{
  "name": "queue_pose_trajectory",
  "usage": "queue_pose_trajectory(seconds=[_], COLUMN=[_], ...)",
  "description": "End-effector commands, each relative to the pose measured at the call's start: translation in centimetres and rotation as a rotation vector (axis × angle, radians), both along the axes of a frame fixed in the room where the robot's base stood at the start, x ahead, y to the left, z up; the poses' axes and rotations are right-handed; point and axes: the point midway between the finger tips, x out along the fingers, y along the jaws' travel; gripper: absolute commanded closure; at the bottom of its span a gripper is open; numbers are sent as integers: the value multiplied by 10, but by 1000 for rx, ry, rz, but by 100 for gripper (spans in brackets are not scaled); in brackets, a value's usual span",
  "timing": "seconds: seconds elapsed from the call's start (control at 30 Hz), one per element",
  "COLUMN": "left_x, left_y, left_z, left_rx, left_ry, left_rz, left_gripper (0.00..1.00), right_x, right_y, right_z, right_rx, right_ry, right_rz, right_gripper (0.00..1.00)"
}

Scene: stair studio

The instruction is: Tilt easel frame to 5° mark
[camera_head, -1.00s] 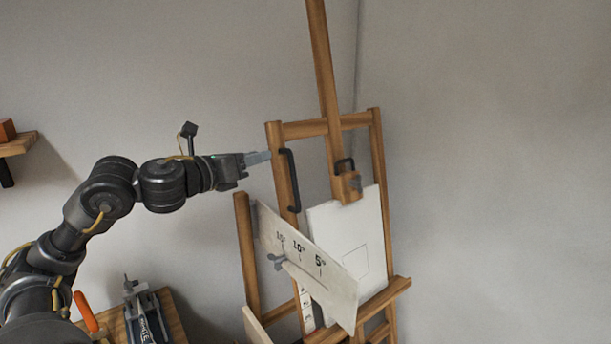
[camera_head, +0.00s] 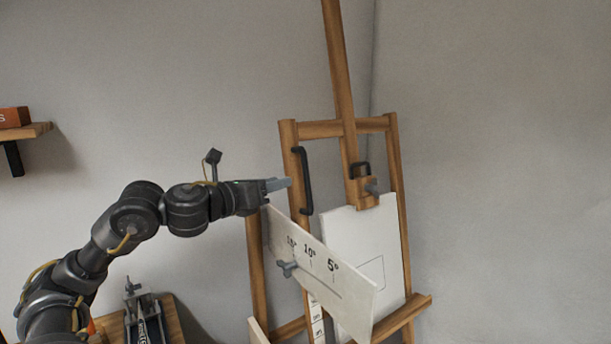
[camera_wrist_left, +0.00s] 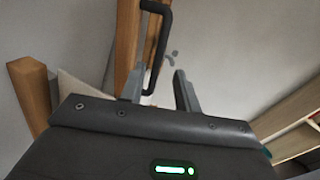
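The wooden easel frame (camera_head: 287,133) leans in the corner, with a black vertical handle (camera_head: 305,185) on its left post. A white angle plate (camera_head: 350,292) beside it has a slot and marks including 10° and 5° (camera_head: 333,265). A grey wing knob (camera_head: 287,268) sits at the slot's left part, left of the 10° mark. My left gripper (camera_head: 283,184) is just left of the handle at about mid-height. In the left wrist view my left gripper (camera_wrist_left: 160,83) is open, with the handle (camera_wrist_left: 158,60) showing between or just beyond its fingers. My right gripper is not in view.
A white canvas (camera_head: 368,260) rests on the easel's ledge (camera_head: 405,315). A wooden bench with a dark tool (camera_head: 140,312) stands lower left. A wall shelf (camera_head: 30,131) holds a red-brown block. The wall side at right is clear.

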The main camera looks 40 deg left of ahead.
Motion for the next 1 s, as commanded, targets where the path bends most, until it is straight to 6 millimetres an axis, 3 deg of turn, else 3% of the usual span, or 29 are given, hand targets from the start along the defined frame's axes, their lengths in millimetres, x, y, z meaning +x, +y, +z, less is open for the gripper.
queue_pose_trajectory(seconds=[0.6,1.0], left_x=[84,99], left_y=[-7,-9], left_z=[4,0], left_rx=[-6,1], left_ry=[-2,0], left_rz=[4,2], left_gripper=[68,68], right_x=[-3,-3], right_y=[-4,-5], right_z=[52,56], right_rx=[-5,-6], right_ry=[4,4], right_rz=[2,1], right_gripper=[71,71])
